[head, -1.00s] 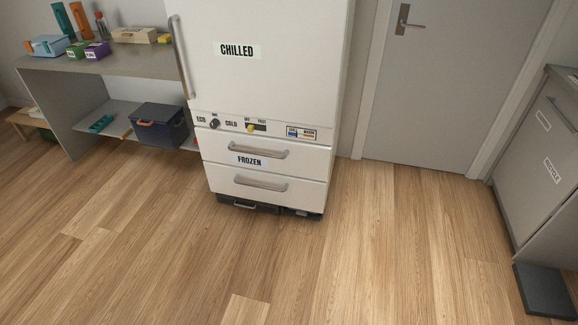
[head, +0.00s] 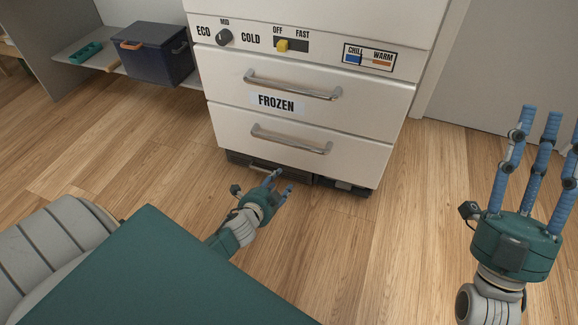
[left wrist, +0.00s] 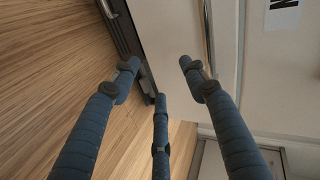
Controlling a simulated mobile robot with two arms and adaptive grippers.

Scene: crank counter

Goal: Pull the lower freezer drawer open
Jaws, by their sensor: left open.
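The lower freezer drawer (head: 222,128) is shut, with a white front and a horizontal metal bar handle (head: 290,140). My left gripper (head: 279,182) is open and empty in front of the fridge's base, a little below that handle in the head view. In the left wrist view its blue fingers (left wrist: 160,85) are spread before the pale drawer front (left wrist: 172,30). The handle (left wrist: 208,38) passes close to the right finger there; I cannot tell if they touch. My right gripper (head: 530,125) is raised at the right, its fingers spread and empty, away from the fridge.
The upper drawer (head: 225,75), labelled FROZEN, is shut above. A dark base with a small grey handle (head: 262,164) runs along the floor. A blue box (head: 150,52) sits on a low shelf at the left. The wooden floor (head: 400,230) before the fridge is clear.

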